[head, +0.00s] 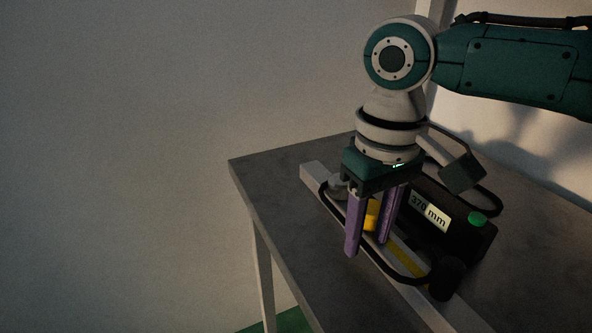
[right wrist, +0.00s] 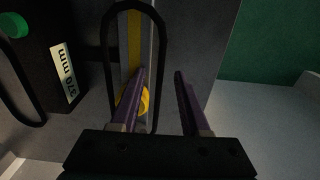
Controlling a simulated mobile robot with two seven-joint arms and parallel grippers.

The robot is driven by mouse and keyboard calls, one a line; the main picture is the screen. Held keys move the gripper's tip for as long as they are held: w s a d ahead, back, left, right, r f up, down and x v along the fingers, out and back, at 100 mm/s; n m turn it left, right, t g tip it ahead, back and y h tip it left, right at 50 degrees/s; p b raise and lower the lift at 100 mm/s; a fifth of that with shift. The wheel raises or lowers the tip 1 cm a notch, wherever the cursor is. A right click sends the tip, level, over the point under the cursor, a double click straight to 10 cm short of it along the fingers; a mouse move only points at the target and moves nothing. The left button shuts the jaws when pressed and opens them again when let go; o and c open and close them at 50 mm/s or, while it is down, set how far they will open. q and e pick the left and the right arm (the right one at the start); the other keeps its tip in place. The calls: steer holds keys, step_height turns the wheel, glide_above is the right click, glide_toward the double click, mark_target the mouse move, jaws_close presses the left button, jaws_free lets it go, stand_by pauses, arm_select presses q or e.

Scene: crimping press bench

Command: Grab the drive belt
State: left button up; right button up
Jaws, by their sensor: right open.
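A thin black drive belt (head: 392,274) lies as a long loop along the pale rail on the bench; it also shows in the right wrist view (right wrist: 108,62). My right gripper (head: 368,245) has two purple fingers, pointing down over the rail, apart and with nothing held between them. In the right wrist view its fingers (right wrist: 161,72) appear on either side of the loop's right strand. I cannot tell how far the tips are above or around that strand. The fingers hide part of the belt. My left gripper is not in view.
A black box with a "370 mm" label (head: 431,213) and green button (head: 477,219) stands beside the rail (head: 312,172). A black cylinder (head: 447,279) is at the belt's near end. Another black loop (head: 490,199) lies behind the box. The bench's left side (head: 262,188) is clear.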

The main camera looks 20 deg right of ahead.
steer(key=shift+f, duration=0.1)
jaws_close()
stand_by(0.4)
stand_by(0.3)
